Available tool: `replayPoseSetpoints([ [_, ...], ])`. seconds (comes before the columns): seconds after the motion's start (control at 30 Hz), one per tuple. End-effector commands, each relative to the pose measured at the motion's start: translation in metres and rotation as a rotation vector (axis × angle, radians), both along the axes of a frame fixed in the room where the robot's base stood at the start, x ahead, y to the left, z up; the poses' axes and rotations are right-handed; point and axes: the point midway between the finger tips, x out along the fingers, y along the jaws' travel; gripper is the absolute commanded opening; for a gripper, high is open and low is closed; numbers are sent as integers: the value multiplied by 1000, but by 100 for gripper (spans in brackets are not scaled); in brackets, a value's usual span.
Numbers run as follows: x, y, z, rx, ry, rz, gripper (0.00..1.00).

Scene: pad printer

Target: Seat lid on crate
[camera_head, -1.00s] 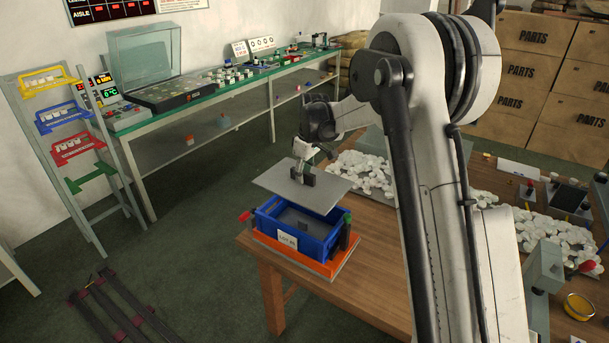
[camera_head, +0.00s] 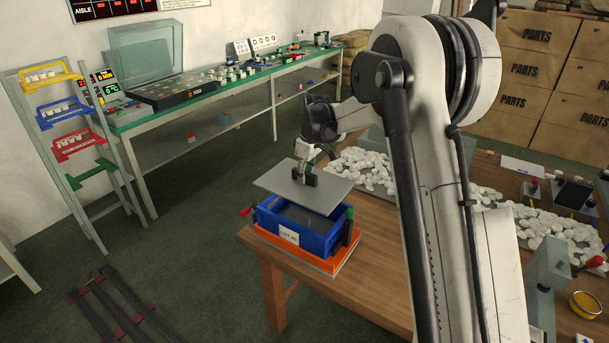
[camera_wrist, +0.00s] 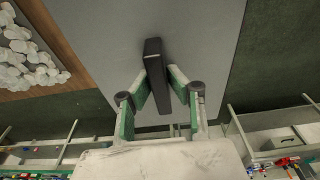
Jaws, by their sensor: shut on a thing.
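A blue crate (camera_head: 268,226) with a "LOT 45" label sits in an orange base (camera_head: 285,254) on the corner of a wooden table. The grey flat lid (camera_head: 272,183) is held above the crate, apart from it, with the open crate interior partly showing under its front edge. My gripper (camera_head: 305,174) is shut on the lid's dark handle (camera_head: 302,180). In the wrist view the two fingers (camera_wrist: 160,92) close on the black handle (camera_wrist: 155,65), and the grey lid (camera_wrist: 105,45) fills the middle. The lid hides the crate there.
A red-tipped clamp (camera_head: 245,211) stands at the crate's left and a green-tipped one (camera_head: 349,214) at its right. White parts lie in trays (camera_head: 362,168) behind. A green-topped bench (camera_head: 215,88) stands at the back wall, a rack of coloured trays (camera_head: 65,125) at left.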

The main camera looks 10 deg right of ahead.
Motion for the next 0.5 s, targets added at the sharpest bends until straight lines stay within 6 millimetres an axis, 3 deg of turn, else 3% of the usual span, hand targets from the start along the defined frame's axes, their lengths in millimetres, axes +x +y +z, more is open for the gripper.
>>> replayPoseSetpoints([
  [0.5,0,0,-47,0,0,0,0],
])
